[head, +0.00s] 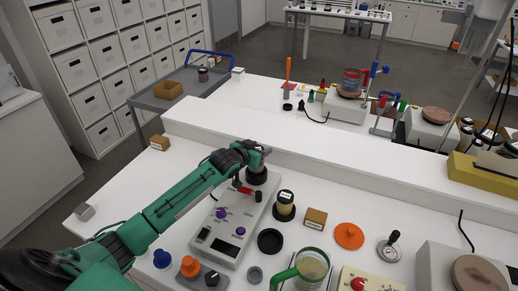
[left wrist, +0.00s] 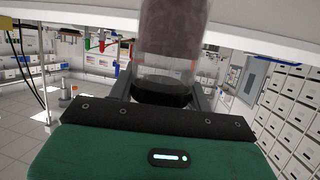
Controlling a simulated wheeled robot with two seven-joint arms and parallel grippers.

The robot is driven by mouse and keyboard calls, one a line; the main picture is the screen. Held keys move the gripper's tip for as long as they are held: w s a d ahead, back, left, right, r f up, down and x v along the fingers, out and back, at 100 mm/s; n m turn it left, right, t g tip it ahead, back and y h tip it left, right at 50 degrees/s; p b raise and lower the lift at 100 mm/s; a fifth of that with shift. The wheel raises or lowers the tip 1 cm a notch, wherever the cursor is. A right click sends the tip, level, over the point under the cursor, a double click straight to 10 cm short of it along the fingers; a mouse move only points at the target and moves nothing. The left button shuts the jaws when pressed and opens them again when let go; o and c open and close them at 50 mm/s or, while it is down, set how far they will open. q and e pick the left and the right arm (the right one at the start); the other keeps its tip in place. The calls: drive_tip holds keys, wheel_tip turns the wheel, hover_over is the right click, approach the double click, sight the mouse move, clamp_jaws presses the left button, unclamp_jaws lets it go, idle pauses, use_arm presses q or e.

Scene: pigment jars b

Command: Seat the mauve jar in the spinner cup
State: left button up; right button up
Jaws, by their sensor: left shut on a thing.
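My left gripper (head: 260,152) is at the far end of the green arm, over the back end of a pale grey device with purple knobs (head: 222,240). A round black cup (head: 256,177), apparently the spinner cup, is just below the gripper. In the left wrist view the gripper (left wrist: 163,92) is shut on the mauve jar (left wrist: 172,30) at its black-lid end. The jar is clear with mauve contents. The head view does not clearly show the jar, so I cannot tell whether it touches the cup. My right gripper is not in view.
A beige jar (head: 286,198) stands close to the device's right. A black ring (head: 270,241), a small brown box (head: 316,218), an orange disc (head: 349,236) and a green-handled jug (head: 312,266) stand farther right. A raised white ledge (head: 320,150) runs behind.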

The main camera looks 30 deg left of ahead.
use_arm(q)
drive_tip(key=shift+p, duration=0.3)
idle(0.5)
idle(0.4)
drive_tip(key=shift+f, duration=0.75)
drive_tip(key=shift+f+b, duration=0.9)
drive_tip(key=shift+f, duration=0.55)
drive_tip(key=o, duration=1.1)
drive_tip(key=shift+r, duration=0.1)
drive_tip(key=shift+s, duration=0.15)
